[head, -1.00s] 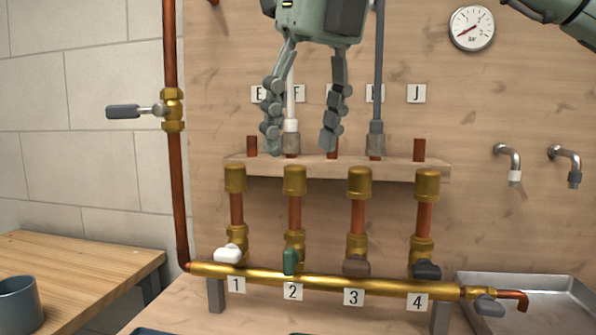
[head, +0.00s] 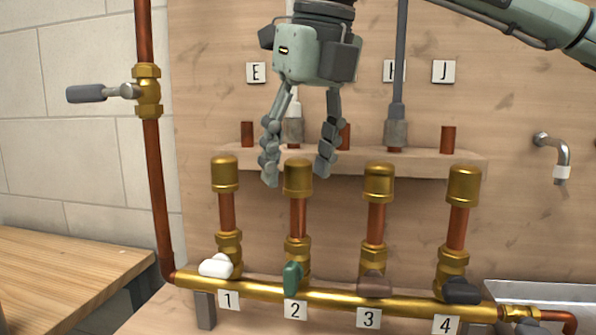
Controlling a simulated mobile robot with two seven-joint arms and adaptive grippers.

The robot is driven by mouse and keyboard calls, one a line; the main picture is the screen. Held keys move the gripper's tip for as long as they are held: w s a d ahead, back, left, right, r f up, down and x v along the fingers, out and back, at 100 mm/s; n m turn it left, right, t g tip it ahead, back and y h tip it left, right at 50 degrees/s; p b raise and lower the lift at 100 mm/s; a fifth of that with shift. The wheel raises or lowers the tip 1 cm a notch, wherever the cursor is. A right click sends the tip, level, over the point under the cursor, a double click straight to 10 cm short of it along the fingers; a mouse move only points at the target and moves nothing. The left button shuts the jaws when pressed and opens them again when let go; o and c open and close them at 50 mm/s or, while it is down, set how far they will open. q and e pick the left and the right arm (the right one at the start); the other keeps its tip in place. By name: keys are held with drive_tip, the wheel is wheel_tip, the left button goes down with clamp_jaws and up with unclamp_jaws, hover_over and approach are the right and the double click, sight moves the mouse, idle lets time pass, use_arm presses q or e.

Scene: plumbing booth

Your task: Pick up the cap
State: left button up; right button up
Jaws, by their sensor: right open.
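Four brass caps sit on top of the copper risers: cap 1 (head: 225,174), cap 2 (head: 298,178), cap 3 (head: 379,183) and cap 4 (head: 465,186). My right gripper (head: 298,172) points down with its fingers apart. In the picture its fingertips lie to either side of cap 2, near its upper part. I cannot tell how far in front of or behind the cap they are. Nothing is held between the fingers. My left gripper is not in view.
A brass manifold (head: 330,300) carries valves with white, green, brown and black handles. Behind the caps a wooden ledge (head: 430,160) holds pipe stubs. A copper pipe (head: 155,200) with a lever valve stands at left. A metal tray (head: 530,292) lies at right.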

sight(298, 159)
drive_tip(key=shift+w+a+f, duration=0.1)
drive_tip(key=shift+w+f, duration=0.05)
drive_tip(key=shift+f, duration=0.4)
drive_tip(key=c, duration=1.3)
drive_tip(key=shift+r, duration=0.1)
